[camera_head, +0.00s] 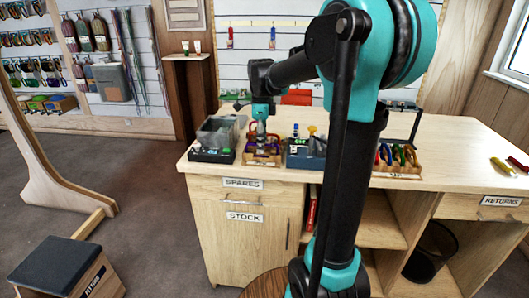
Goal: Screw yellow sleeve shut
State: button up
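My gripper (262,142) points down over a small wooden rack (260,160) at the left part of the workbench. Coloured carabiners stand in the rack around the fingertips, with purple and orange showing. I cannot make out a yellow sleeve there, nor whether the fingers touch or hold anything; they are too small and partly overlapped. A second wooden rack (404,172) with red, yellow, green and blue carabiners stands right of my arm. A yellow knob-like part (312,130) shows on top of a dark device (304,154).
A grey bin on a dark box (212,154) stands left of the rack. The device stands close on its right. My arm hides the bench's middle. Yellow and red tools (503,166) lie at the right end. The bench top (455,150) is clear between them and the second rack.

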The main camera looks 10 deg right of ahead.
jog(key=shift+r, duration=0.75)
jog(key=shift+s+a, duration=0.3)
jog(key=shift+s, duration=0.4)
jog(key=shift+f, duration=0.15)
jog(key=shift+f, duration=1.2)
jog(key=shift+f, duration=0.1)
jog(key=shift+w+d, duration=0.1)
jog(key=shift+w, duration=0.05)
jog(key=shift+w+d, duration=0.15)
jog(key=shift+w, duration=0.45)
